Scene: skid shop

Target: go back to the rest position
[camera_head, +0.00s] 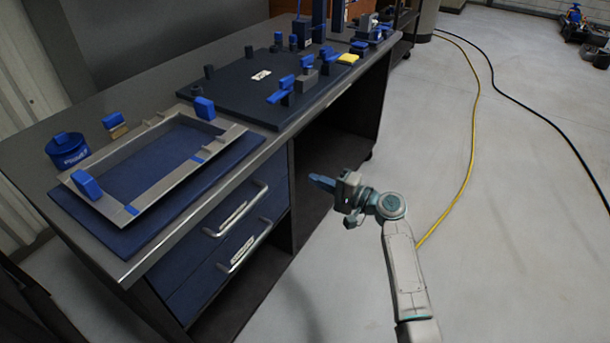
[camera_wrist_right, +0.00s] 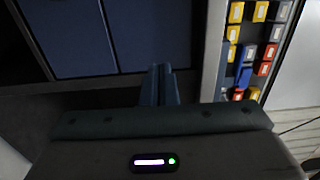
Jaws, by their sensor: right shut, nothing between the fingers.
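My right gripper (camera_head: 322,182) is in the head view, held in the air in front of the workbench's open lower bay and to the right of its drawers. Its blue fingers are together with nothing between them. The closed fingers (camera_wrist_right: 160,85) also show in the right wrist view, pointing toward blue panels. My right arm reaches up from the bottom of the head view. My left gripper is in neither view.
The workbench (camera_head: 115,245) bears a grey frame (camera_head: 165,200) on a blue mat, a blue tin (camera_head: 67,149) and a dark plate (camera_head: 240,90) with clamps. Yellow (camera_head: 474,110) and black cables cross the floor. Floor to the right is mostly clear. Coloured bins (camera_wrist_right: 250,50) show in the wrist view.

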